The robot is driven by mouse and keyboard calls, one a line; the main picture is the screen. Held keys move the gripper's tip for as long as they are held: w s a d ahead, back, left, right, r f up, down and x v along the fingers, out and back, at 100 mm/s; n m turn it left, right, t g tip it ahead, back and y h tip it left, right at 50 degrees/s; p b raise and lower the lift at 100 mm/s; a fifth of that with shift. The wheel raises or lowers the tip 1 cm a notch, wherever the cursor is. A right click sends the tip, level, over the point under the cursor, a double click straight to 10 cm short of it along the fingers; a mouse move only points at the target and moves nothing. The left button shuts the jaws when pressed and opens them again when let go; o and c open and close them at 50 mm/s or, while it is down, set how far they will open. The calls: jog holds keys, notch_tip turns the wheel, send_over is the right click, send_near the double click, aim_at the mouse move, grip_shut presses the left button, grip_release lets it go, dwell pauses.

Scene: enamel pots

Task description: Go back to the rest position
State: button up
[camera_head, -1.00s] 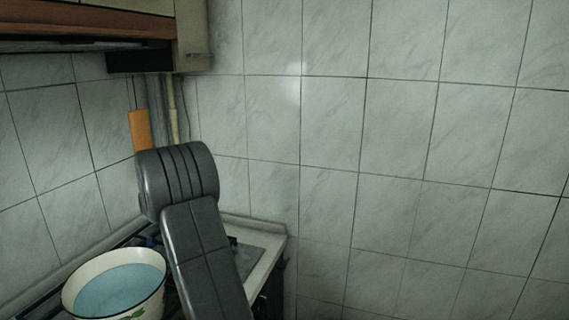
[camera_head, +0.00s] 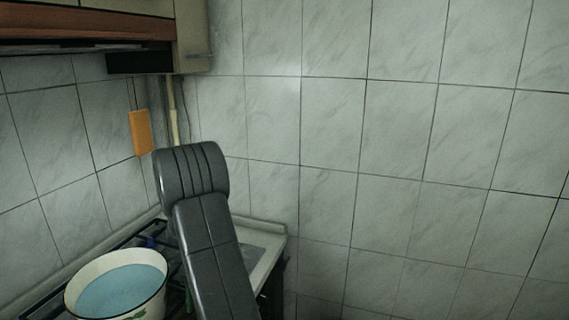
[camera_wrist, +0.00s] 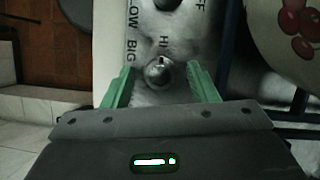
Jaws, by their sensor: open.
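My gripper (camera_wrist: 160,82) shows in the wrist view with its two green fingers spread apart. A round metallic stove knob (camera_wrist: 158,72) lies in the gap between the fingers, and I see space on both sides of it. Whether the fingertips are level with the knob or above it is hard to tell.
A cream enamel pot (camera_head: 73,297) with a blue inside stands on the stove at lower left. Its cherry pattern shows at upper right in the wrist view (camera_wrist: 298,30). Another knob (camera_wrist: 167,4) sits farther up the marked panel (camera_wrist: 112,40). A hood (camera_head: 90,28) hangs above left.

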jog(key=m+y, duration=0.1)
jog(key=m, duration=0.1)
jog(key=m+y, duration=0.1)
jog(key=m, duration=0.2)
jog(key=shift+d+m+t, duration=0.15)
jog(key=shift+m+t, duration=0.15)
jog(key=shift+t, duration=0.1)
jog(key=m, duration=0.2)
jog(key=m+t+y, duration=0.1)
jog(key=m, duration=0.2)
jog(key=shift+s+t, duration=0.15)
jog(key=shift+t, duration=0.15)
jog(key=shift+y, duration=0.3)
